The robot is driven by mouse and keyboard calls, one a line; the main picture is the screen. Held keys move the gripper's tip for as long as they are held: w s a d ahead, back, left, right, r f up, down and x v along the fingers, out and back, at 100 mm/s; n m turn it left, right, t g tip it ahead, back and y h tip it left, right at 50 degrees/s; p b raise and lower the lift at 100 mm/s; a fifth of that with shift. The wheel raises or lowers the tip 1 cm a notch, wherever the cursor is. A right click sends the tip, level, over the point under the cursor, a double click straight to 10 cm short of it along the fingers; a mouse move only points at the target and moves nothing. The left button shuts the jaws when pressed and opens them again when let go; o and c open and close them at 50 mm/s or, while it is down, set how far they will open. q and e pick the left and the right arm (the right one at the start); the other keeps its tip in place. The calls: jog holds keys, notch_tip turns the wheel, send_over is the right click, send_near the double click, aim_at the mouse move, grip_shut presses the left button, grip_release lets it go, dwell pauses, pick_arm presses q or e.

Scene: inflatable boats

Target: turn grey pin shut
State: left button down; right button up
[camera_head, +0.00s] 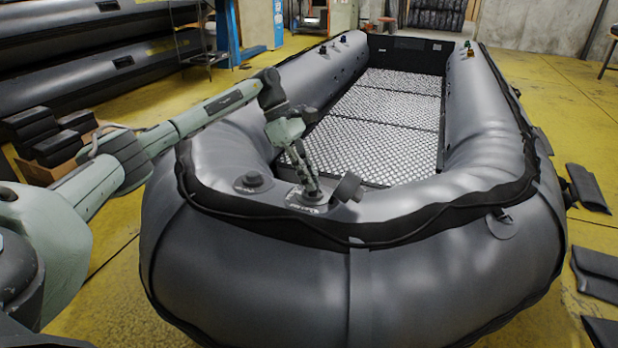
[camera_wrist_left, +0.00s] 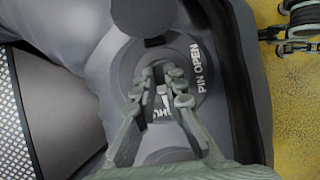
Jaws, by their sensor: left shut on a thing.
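A round grey valve (camera_head: 322,207) sits on the bow tube of the grey inflatable boat (camera_head: 250,245). My left gripper (camera_head: 311,187) reaches down onto it from above. In the left wrist view, the fingertips of my left gripper (camera_wrist_left: 162,76) are shut on the small grey pin (camera_wrist_left: 162,94) at the valve's middle. The valve plate (camera_wrist_left: 200,52) carries the words "PIN OPEN" on its right side. Other lettering lies below the pin, partly hidden by the fingers. Which way the pin points is hard to tell.
A dark cap (camera_head: 347,187) stands up beside the valve; it also shows in the left wrist view (camera_wrist_left: 143,14). A second black valve (camera_head: 253,181) lies to the left. Dark pads (camera_head: 588,188) lie on the yellow floor at right.

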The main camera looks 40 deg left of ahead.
pick_arm(q)
jog(key=c, duration=1.6)
grip_release()
jog(key=shift+r, duration=0.1)
jog(key=v, duration=1.2)
